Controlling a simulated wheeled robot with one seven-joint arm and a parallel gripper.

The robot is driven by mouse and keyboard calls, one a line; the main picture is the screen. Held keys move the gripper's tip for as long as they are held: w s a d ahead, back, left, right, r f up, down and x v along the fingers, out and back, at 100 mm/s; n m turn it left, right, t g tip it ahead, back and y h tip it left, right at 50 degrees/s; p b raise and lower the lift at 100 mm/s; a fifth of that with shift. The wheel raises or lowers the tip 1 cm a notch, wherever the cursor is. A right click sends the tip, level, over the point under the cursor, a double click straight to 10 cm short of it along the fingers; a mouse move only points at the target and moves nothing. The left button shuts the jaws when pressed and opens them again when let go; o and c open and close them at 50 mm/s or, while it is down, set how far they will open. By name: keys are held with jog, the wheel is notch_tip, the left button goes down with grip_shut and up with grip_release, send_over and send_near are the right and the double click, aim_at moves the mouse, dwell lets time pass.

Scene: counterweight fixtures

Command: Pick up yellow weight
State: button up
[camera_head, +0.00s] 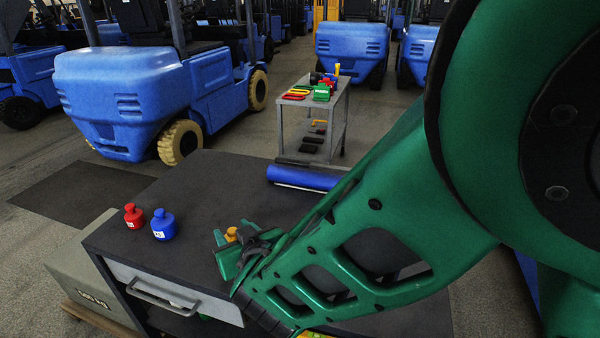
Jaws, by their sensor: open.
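The yellow weight (231,234) is on the dark tabletop (190,190), right of the middle of the table's front part. Only its top shows; my gripper (228,248) hides the rest. My gripper is open, with its green fingers at the yellow weight. I cannot tell whether they touch it. A red weight (133,217) and a blue weight (162,225) stand upright to the left on the same table.
A blue roll (304,177) lies at the table's far right edge. A grey box (80,270) stands left of the table, and a drawer handle (160,293) juts from its front. A tool cart (340,120) and blue forklifts (125,95) stand behind. The tabletop's middle is clear.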

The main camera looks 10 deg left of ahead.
jog(key=shift+w+a+f, duration=0.2)
jog(key=shift+w+a, duration=0.1)
jog(key=shift+w, duration=0.05)
grip_shut()
jog(key=shift+d, duration=0.1)
dwell(1.0)
jog(key=shift+r, duration=0.1)
